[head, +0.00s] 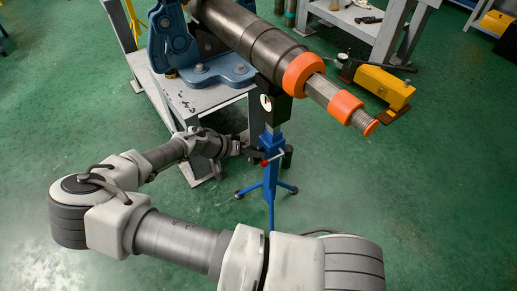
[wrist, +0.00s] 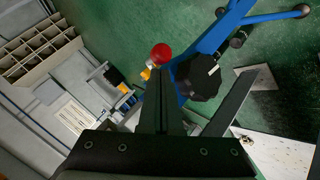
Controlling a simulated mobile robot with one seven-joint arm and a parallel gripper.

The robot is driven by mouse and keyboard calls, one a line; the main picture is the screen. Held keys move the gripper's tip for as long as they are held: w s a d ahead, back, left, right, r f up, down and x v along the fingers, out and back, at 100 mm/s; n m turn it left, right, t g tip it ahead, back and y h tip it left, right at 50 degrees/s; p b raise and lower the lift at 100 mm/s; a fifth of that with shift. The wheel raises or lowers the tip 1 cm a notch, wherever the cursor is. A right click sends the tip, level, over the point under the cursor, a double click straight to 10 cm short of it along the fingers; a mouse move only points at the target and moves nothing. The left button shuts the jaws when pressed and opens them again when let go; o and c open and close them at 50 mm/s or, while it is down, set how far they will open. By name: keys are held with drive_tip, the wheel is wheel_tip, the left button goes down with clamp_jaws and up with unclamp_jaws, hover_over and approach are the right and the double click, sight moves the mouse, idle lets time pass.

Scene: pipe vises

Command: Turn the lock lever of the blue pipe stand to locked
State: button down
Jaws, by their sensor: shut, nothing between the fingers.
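The blue pipe stand (head: 271,180) stands upright on the floor under the end of a long dark pipe. Its lever ends in a red knob (head: 264,163), beside the post in the head view. My gripper (head: 253,153) is at the left side of the post, close to this knob. In the wrist view my gripper (wrist: 159,74) is shut and empty. The red knob (wrist: 161,52) shows just beyond the fingertips; I cannot tell whether they touch. The blue post (wrist: 212,42) and a black hand knob (wrist: 199,79) lie right of the fingers. The lever's rod is mostly hidden.
The dark pipe (head: 245,35) with orange collars rests above the stand, held in a blue vise (head: 175,40) on a grey table (head: 197,100). A yellow tool (head: 383,87) lies at the right. Green floor around the stand's feet is mostly clear.

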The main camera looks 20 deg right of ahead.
drive_tip(key=shift+s+a+f, duration=0.1)
drive_tip(key=shift+a+f, duration=0.1)
drive_tip(key=shift+f, duration=0.35)
drive_tip(key=shift+s+f, duration=0.1)
drive_tip(key=shift+r+p, duration=0.55)
drive_tip(key=shift+r, duration=0.35)
drive_tip(key=shift+a, duration=0.1)
